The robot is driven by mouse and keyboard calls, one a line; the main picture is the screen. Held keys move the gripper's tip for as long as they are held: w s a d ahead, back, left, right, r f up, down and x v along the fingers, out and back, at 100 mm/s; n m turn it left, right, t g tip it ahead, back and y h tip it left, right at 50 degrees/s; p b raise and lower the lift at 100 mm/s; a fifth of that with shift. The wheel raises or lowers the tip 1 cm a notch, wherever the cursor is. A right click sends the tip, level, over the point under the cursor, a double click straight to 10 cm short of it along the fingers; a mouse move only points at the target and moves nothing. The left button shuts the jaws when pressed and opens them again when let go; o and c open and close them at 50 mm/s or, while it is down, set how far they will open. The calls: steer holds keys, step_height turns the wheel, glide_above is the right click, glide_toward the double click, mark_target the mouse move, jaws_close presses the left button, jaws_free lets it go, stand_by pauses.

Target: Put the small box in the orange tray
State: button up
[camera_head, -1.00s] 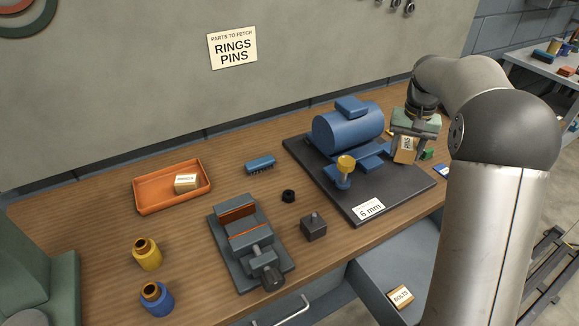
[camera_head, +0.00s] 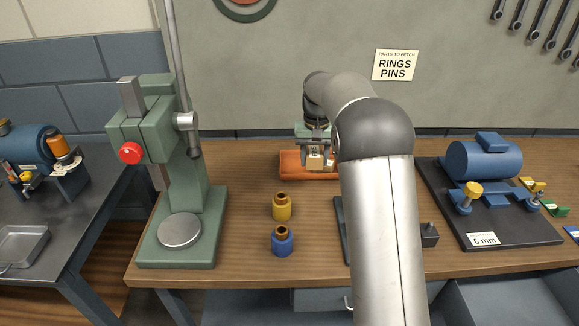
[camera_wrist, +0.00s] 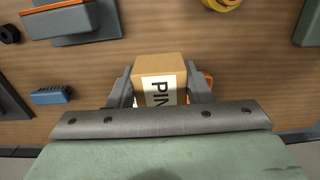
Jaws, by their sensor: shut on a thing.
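My gripper (camera_head: 316,150) is shut on a small cardboard box (camera_wrist: 160,75) with a white label reading "PIN", the rest cut off. The box also shows in the head view (camera_head: 315,163), hanging between the fingers in front of the orange tray (camera_head: 290,174). I cannot tell how high it is above the tray. In the wrist view, a bit of the tray (camera_wrist: 208,79) shows beside the right finger; the box and gripper hide the rest. The tray's contents are not visible now.
A yellow bottle (camera_head: 282,206) and a blue bottle (camera_head: 282,241) stand on the bench in front of the tray. A green press (camera_head: 170,190) stands at the left. A vise (camera_wrist: 75,20) and blue block (camera_wrist: 52,95) are nearby. My arm hides the middle bench.

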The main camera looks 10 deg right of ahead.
steer(key=w+a+f+p, duration=0.1)
steer(key=w+f, duration=0.1)
steer(key=w, duration=0.1)
steer(key=w+f+p, duration=0.1)
steer(key=w+f, duration=0.2)
steer(key=w, duration=0.1)
steer(key=w+a+f+p, duration=0.1)
steer(key=w+f+p, duration=0.1)
steer(key=w, duration=0.1)
steer(key=shift+w+a+f, duration=0.3)
steer(key=shift+a+f, duration=0.05)
steer(key=shift+f, duration=0.05)
steer(key=shift+w+a+f, duration=0.1)
steer(key=shift+w+f, duration=0.2)
steer(key=shift+f, duration=0.4)
steer(key=shift+f+p, duration=0.35)
steer(key=shift+f, duration=0.9)
steer(key=shift+f, duration=0.15)
steer(key=o, duration=0.9)
steer(key=shift+c, duration=0.2)
